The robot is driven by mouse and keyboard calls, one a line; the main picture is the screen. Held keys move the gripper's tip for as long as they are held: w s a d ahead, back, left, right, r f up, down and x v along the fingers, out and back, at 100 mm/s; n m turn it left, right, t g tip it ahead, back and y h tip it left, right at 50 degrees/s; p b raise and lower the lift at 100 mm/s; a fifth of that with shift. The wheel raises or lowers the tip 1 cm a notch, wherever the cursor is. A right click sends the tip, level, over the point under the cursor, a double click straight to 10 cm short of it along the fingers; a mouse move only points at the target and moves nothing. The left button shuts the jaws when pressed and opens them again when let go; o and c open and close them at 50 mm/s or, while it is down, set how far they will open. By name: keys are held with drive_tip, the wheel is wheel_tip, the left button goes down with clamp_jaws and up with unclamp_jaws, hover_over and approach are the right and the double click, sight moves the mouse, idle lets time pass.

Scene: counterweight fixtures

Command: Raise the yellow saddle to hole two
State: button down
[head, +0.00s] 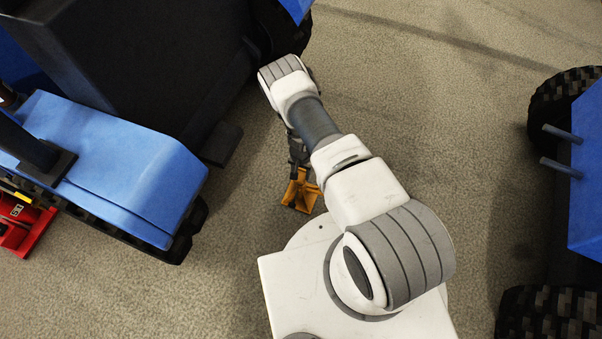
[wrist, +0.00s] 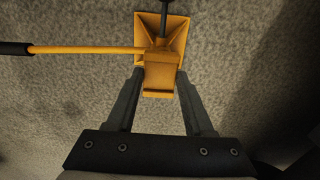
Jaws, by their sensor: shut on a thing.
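A yellow stand with a flared square base (head: 300,192) is on the floor under my arm in the head view. In the wrist view, its base (wrist: 177,29) is at the top, with a yellow block (wrist: 161,75) that looks like the saddle in front of it. My gripper (wrist: 159,80) is shut on this block, one grey finger at each side. My gripper also shows small in the head view (head: 298,166), above the stand. A thin yellow bar (wrist: 90,50) with a black end reaches left from the stand. No holes can be made out.
A blue vehicle (head: 130,175) with dark tracks is to the left, a red jack-like thing (head: 25,228) beside it. Another blue vehicle with large black tyres (head: 550,315) is at the right. Carpet-like floor (head: 430,120) between them is clear.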

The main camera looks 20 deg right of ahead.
drive_tip(key=shift+c, duration=1.4)
unclamp_jaws()
wheel_tip(320, 180, up, 17)
drive_tip(key=p, duration=0.6)
drive_tip(key=shift+r, duration=0.2)
